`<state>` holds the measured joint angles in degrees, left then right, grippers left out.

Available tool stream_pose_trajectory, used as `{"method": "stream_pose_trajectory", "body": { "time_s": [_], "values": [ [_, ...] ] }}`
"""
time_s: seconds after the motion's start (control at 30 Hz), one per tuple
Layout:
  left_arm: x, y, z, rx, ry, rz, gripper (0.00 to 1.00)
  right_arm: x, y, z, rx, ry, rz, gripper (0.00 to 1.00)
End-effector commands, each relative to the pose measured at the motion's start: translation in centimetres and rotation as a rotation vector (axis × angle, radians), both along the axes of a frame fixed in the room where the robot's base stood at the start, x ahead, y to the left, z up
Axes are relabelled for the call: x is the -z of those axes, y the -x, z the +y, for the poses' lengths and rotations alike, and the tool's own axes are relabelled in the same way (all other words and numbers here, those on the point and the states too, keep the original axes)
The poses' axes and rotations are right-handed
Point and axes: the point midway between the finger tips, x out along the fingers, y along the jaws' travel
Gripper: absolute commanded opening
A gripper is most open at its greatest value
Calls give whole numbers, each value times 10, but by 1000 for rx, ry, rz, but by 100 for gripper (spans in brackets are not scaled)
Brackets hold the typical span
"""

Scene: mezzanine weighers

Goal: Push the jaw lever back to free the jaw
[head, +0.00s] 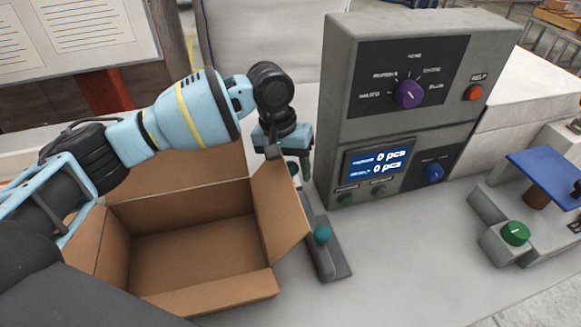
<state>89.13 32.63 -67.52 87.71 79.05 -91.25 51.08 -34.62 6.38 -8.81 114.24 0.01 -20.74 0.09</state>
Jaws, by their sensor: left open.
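A low grey fixture (334,262) with a teal ball knob (322,234) stands on the bench between the carton and the control box. It looks like the one with the jaw lever, but its far part is hidden behind my gripper and the carton flap, and I cannot make out the jaw. My left gripper (299,171) points down over the far end of this fixture, beyond the teal knob. It is open, and I see nothing held in it. I cannot tell whether its fingers touch the fixture. My right gripper is out of view.
An open empty carton (205,302) stands left of the fixture, its right flap close to my gripper. A grey control box (338,118) with a screen rises at the right. Farther right is a device with a blue plate (548,172) and green knob (515,233).

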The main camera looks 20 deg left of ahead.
Motion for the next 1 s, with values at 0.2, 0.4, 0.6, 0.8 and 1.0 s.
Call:
{"method": "stream_pose_trajectory", "body": {
  "time_s": [0.2, 0.4, 0.6, 0.8, 1.0],
  "values": [
    [0, 0, 0, 0, 0, 0, 49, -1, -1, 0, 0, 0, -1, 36],
    [0, 0, 0, 0, 0, 0, 23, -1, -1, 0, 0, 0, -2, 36],
    [0, 0, 0, 0, 0, 0, 0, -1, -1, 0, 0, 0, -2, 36],
    [-1, 0, -1, 0, 1, 2, 0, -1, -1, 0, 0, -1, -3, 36],
    [-3, -2, -7, 1, 14, 18, 0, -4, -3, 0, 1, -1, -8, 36]
  ]
}}
